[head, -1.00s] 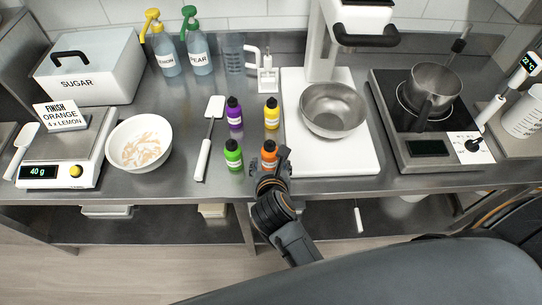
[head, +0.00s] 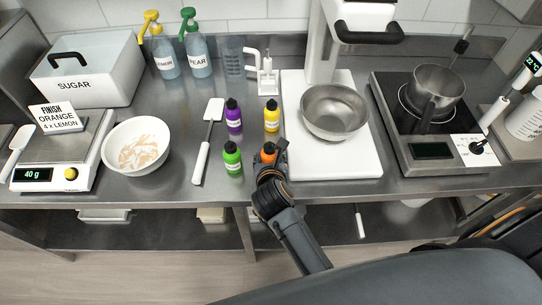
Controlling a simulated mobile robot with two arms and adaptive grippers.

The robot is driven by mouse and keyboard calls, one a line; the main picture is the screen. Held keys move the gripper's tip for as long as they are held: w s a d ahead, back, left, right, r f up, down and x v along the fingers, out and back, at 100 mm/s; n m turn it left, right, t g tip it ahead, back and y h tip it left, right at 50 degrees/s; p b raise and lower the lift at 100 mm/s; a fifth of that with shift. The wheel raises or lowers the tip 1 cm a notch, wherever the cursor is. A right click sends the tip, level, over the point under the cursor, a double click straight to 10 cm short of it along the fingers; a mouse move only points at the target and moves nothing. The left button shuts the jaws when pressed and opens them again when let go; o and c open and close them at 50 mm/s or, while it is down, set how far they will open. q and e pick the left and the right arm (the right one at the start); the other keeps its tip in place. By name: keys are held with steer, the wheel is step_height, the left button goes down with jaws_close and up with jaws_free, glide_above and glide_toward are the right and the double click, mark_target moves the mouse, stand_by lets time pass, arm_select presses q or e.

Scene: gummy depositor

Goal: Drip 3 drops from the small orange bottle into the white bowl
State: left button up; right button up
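The small orange bottle (head: 267,156) with a black cap stands upright at the counter's front, partly hidden by my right gripper (head: 272,166). The gripper is right at the bottle from the front, with a dark finger on its right side. The overlap hides whether the fingers are closed on it. The white bowl (head: 114,133) stands to the left, by the scale, with pale orange-brown streaks inside. My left gripper is out of view.
Green (head: 232,160), purple (head: 233,118) and yellow (head: 271,118) bottles stand close by. A white spatula (head: 201,161) lies between them and the bowl. A steel bowl (head: 335,111) on a white stand is at right. The scale (head: 50,176) reads 40 g.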

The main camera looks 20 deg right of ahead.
mark_target(270, 142)
steer(key=c, duration=0.4)
step_height(270, 142, up, 10)
steer(key=p, duration=0.9)
steer(key=shift+p, duration=0.4)
step_height(270, 142, up, 2)
steer(key=shift+r+p, duration=0.15)
steer(key=shift+p, duration=0.3)
steer(key=shift+w+r, duration=0.1)
steer(key=shift+r, duration=1.35)
steer(key=shift+a, duration=0.1)
